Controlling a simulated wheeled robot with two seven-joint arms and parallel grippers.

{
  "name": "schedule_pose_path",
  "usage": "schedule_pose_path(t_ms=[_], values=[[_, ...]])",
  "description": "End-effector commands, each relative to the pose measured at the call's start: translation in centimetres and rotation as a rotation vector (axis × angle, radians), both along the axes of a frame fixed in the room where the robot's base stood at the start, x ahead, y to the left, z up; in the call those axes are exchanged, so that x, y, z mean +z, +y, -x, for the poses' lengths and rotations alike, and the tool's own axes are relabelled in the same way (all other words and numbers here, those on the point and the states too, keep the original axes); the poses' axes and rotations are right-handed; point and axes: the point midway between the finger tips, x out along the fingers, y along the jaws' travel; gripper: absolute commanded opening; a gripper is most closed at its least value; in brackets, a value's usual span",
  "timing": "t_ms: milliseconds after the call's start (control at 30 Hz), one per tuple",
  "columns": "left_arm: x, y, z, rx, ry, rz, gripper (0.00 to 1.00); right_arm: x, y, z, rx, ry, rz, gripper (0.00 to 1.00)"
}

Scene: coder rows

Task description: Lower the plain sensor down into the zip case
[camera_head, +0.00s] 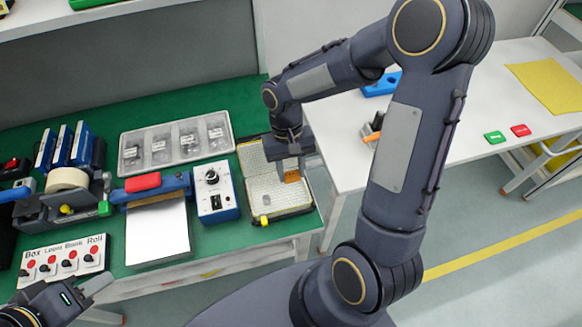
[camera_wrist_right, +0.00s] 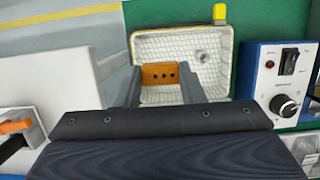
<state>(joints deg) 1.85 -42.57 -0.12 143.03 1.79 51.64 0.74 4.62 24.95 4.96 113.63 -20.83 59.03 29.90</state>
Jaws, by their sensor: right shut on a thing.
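The zip case (camera_head: 254,158) lies open at the right end of the green bench, with a pale, quilted lining. It also shows in the right wrist view (camera_wrist_right: 222,72), with a yellow tab (camera_wrist_right: 219,14) on its rim. My right gripper (camera_head: 288,172) is over the case, shut on an orange block with dark holes, which I take as the sensor (camera_head: 292,177). In the right wrist view the sensor (camera_wrist_right: 159,74) sits between the two fingers, in front of the lining. I cannot tell whether it touches the lining. My left gripper (camera_head: 88,290) is at the lower left, away from the case.
A small clear or grey piece (camera_wrist_right: 202,57) lies in the case. A white control box with a knob (camera_head: 213,190) stands close to its left. A clear compartment tray (camera_head: 177,143) lies behind. A white table (camera_head: 345,160) is to the right, across a gap.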

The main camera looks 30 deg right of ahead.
Motion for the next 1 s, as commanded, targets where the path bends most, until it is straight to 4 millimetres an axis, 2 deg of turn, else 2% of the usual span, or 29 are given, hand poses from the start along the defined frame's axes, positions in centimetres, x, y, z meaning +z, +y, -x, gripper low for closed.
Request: schedule_pose_path(t_ms=[700, 1000], values=[[-5.9, 0.0, 0.0, 0.0, 0.0, 0.0, 0.36, -7.2, 0.0, 0.0, 0.0, 0.001, 0.0, 0.14], [-7.1, 0.0, 0.0, 0.0, 0.0, 0.0, 0.36, -8.8, 0.0, 0.0, 0.0, 0.001, 0.0, 0.14]])
